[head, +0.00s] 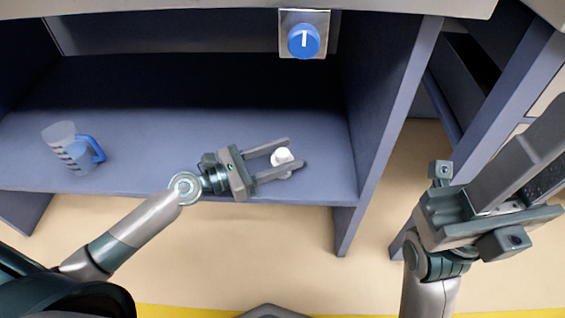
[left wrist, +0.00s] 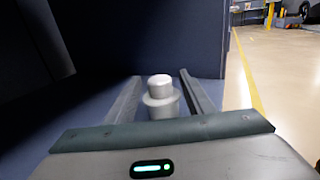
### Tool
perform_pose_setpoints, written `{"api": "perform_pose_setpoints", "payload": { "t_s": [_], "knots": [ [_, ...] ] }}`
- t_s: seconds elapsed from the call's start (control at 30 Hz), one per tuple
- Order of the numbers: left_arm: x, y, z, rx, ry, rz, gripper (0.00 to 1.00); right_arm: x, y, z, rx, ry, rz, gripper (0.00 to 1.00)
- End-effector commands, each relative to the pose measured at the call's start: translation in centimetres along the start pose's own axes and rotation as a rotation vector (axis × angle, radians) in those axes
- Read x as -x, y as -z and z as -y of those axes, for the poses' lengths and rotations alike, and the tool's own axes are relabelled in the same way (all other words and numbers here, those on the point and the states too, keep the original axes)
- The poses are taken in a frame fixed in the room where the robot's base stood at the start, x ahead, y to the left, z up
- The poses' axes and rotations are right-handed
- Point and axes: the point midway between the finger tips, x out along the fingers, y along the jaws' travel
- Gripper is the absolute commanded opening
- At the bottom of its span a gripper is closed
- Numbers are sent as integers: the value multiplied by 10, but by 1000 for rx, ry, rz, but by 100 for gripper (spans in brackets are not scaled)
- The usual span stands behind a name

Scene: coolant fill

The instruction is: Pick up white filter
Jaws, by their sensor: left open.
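The white filter (head: 281,158) stands upright on the blue-grey shelf of the cabinet, near its front right part. My left gripper (head: 295,153) is open, with one finger on each side of the filter. In the left wrist view the filter (left wrist: 160,92) shows as a stepped white cylinder between the two fingers (left wrist: 161,90), with a gap visible on both sides. My right gripper (head: 520,175) is at the right edge of the head view, away from the shelf. Its fingers run toward the frame edge, and I cannot tell how far apart they are.
A clear measuring jug with a blue handle (head: 75,148) stands on the shelf (head: 130,125) at the left. A blue knob (head: 303,41) on a metal plate is above the filter. The cabinet's right side panel (head: 385,130) stands close to the right of the filter.

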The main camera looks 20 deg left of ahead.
Motion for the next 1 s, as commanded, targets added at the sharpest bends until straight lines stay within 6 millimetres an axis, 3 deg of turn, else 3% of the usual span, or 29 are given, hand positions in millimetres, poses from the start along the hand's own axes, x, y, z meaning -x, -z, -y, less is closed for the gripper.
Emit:
{"api": "perform_pose_setpoints", "payload": {
  "t_s": [0.3, 0.83, 1.0],
  "knots": [
    [-35, -4, 0, -1, -1, 2, 48, 1, 0, 0, 1, -2, 2, 31],
    [-38, -4, 0, -1, -1, 0, 48, 0, 0, 0, 0, 0, 2, 31],
    [-38, -4, 0, -1, -1, 0, 10, 0, 0, 0, 0, 0, 2, 31]
  ]
}}
